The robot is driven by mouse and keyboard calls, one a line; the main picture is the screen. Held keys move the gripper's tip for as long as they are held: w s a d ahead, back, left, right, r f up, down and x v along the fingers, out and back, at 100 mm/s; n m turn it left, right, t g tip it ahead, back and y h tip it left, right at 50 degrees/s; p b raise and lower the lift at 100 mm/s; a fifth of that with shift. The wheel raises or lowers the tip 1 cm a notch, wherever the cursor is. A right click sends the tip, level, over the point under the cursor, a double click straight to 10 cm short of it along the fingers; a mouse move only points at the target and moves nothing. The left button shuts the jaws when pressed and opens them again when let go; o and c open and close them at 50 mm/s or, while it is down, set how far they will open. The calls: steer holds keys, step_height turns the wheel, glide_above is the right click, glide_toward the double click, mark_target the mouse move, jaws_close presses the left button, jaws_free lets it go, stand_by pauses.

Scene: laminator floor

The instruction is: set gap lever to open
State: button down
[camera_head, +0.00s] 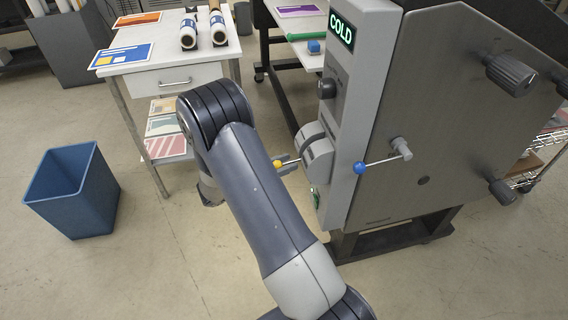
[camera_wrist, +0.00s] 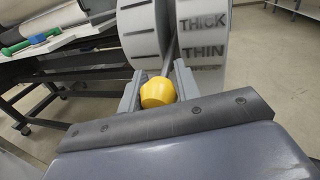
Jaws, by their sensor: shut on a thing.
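A lever with a yellow knob (camera_head: 277,163) sticks out from a rounded grey drum (camera_head: 317,153) on the laminator's control side. In the wrist view the yellow knob (camera_wrist: 157,92) sits between the two grey fingers of my gripper (camera_wrist: 157,84), which is shut on it. The drum (camera_wrist: 203,40) behind it reads THICK and THIN on the right of the lever's slot; marks on the left are not readable. In the head view my arm hides most of my gripper (camera_head: 287,163).
A second lever with a blue knob (camera_head: 360,168) stands close by on the laminator's grey side panel (camera_head: 440,110). A lit COLD display (camera_head: 342,31) is above. A white table (camera_head: 165,72) with rolls stands behind, and a blue bin (camera_head: 72,190) on the left floor.

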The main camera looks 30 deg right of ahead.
step_height(320, 180, up, 6)
steer(key=y+p, duration=0.2)
steer(key=m+y+p, duration=0.1)
steer(key=y+p, duration=0.1)
steer(key=p, duration=0.1)
steer(key=shift+w+f+t+y, duration=0.1)
steer(key=shift+f+t+y, duration=0.05)
steer(key=shift+t+y, duration=0.15)
steer(key=shift+d+r+y+p, duration=0.2)
steer(key=shift+r+y+p, duration=0.3)
steer(key=shift+y+p, duration=0.1)
steer(key=shift+d+r+y+p, duration=0.2)
steer(key=shift+r+y+p, duration=0.3)
steer(key=shift+p, duration=0.05)
steer(key=shift+s+d+r+p, duration=0.2)
steer(key=shift+d+r, duration=0.15)
steer(key=shift+r, duration=0.15)
steer(key=shift+s+d+r+p, duration=0.1)
steer(key=shift+d+r+p, duration=0.15)
steer(key=shift+r, duration=0.25)
steer(key=shift+d, duration=0.1)
steer(key=c, duration=1.1)
jaws_free()
steer(key=shift+f, duration=0.1)
steer(key=b+v, duration=0.1)
steer(key=v, duration=0.9)
steer(key=shift+s+a+r, duration=0.2)
steer(key=shift+a+r, duration=0.05)
steer(key=shift+a, duration=0.05)
